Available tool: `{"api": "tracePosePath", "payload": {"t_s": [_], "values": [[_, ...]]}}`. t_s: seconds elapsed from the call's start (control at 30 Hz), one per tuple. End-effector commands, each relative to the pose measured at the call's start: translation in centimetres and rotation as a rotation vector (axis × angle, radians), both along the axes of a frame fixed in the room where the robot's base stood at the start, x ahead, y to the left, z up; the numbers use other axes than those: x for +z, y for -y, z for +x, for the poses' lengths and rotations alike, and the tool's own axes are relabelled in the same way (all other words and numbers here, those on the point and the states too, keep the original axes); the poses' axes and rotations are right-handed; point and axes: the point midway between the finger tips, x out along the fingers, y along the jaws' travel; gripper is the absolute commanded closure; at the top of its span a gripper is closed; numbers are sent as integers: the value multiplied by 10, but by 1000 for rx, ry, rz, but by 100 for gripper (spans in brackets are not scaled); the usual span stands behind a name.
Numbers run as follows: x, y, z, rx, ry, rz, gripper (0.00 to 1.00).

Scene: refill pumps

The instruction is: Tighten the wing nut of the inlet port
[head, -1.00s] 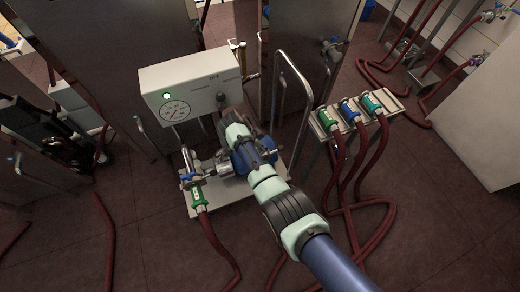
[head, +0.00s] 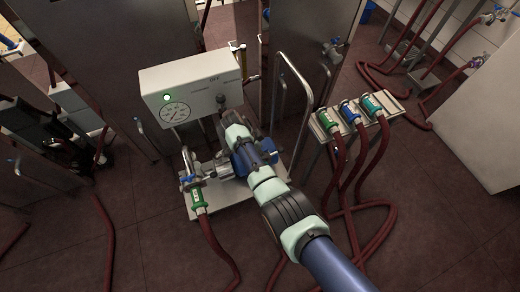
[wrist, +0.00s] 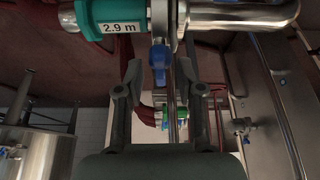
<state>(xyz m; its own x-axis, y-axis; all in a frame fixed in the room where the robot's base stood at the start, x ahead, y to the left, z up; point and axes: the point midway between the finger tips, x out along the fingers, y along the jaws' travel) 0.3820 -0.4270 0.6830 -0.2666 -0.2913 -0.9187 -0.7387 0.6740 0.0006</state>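The inlet port's hose coupling, with a green sleeve (head: 198,198), is at the front left of the pump cart in the head view. In the wrist view a teal-green coupling (wrist: 103,12) labelled "2.9 m" joins a steel pipe (wrist: 240,12) at a clamp. The wing nut (wrist: 159,60), with a blue end, hangs from this clamp. My gripper (wrist: 160,74) is open, with one finger on each side of the wing nut and visible gaps between. The head view does not clearly show the fingertips against the pump parts.
A white control box (head: 190,85) with a gauge and a lit green lamp stands behind the pump. A metal handle rail (head: 308,110) rises to the right. A rack (head: 318,130) holds several hose couplings further right. Red hoses lie on the floor.

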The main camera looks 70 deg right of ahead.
Motion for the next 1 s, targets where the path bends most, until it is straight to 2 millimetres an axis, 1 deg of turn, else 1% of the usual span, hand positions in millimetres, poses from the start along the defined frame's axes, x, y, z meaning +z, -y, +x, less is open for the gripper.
{"api": "tracePosePath", "payload": {"t_s": [0.07,0.17,0.4,0.5,0.6,0.67,1.0], "values": [[7,-2,3,1,1,-1,62],[24,-7,8,2,3,-3,62],[80,-25,24,2,4,-2,62],[96,-31,29,1,3,-1,62],[105,-34,31,0,1,0,62],[108,-35,32,0,1,1,62],[109,-35,32,0,0,0,62]]}}
